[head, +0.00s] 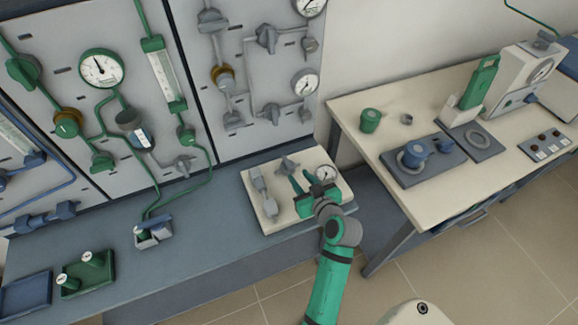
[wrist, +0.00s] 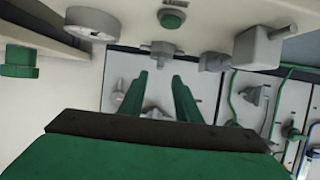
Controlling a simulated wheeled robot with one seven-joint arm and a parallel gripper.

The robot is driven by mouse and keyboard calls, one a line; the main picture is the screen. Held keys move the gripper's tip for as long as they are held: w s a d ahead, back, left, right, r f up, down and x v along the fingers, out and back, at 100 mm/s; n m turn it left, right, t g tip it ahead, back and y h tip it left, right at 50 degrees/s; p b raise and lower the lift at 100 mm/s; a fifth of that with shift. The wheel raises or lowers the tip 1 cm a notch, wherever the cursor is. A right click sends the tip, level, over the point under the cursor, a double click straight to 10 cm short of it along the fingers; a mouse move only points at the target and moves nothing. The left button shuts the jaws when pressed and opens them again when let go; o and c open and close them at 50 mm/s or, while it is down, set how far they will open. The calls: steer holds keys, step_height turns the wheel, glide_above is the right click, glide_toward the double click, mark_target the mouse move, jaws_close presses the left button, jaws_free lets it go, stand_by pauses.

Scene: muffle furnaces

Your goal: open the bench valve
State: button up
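The bench valve seems to be the grey handled fitting (head: 287,166) on a cream board (head: 263,221) on the blue-grey bench. The board also carries a round gauge (head: 326,173) at right and a grey fitting (head: 263,190) at left. My gripper (head: 302,180) is over the board, its green fingers near the grey handle. In the wrist view my gripper (wrist: 162,74) is open, with a clear gap between the fingers. Beyond the tips are a grey fitting (wrist: 162,48) and a green round knob (wrist: 172,19). Contact with the valve cannot be told; my wrist hides part of the board.
A wall panel (head: 210,152) with pipes, gauges and valves stands behind the bench. Trays (head: 88,274) and a small grey box (head: 153,235) lie to the left. A cream table (head: 372,148) with instruments is to the right. The bench between box and board is clear.

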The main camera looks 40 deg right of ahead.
mark_target(289, 165)
steer(key=x, duration=0.7)
steer(key=shift+w+d+f, duration=0.1)
steer(key=shift+w+f, duration=0.05)
steer(key=shift+w, duration=0.2)
jaws_close()
